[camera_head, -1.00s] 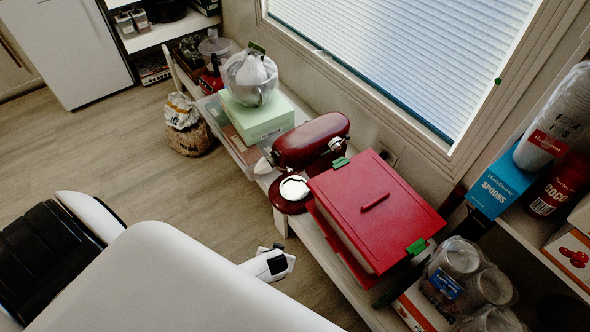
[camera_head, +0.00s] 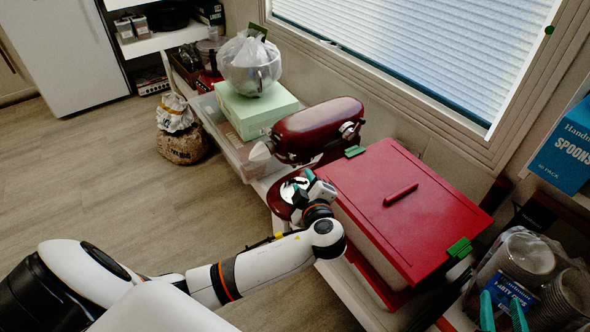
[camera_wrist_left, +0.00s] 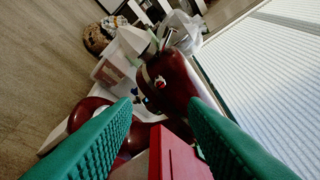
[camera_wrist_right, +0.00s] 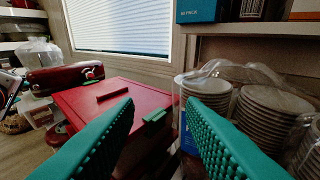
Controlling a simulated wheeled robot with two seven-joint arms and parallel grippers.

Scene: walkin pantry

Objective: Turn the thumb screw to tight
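My right gripper (camera_head: 503,308) is open and empty at lower right.
A red lidded box (camera_head: 400,210) with green clips stands close right of the mixer. A pale green box (camera_head: 250,112) with a bagged bowl (camera_head: 250,68) is to its left. Bagged cup stacks (camera_wrist_right: 265,108) stand near my right gripper.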

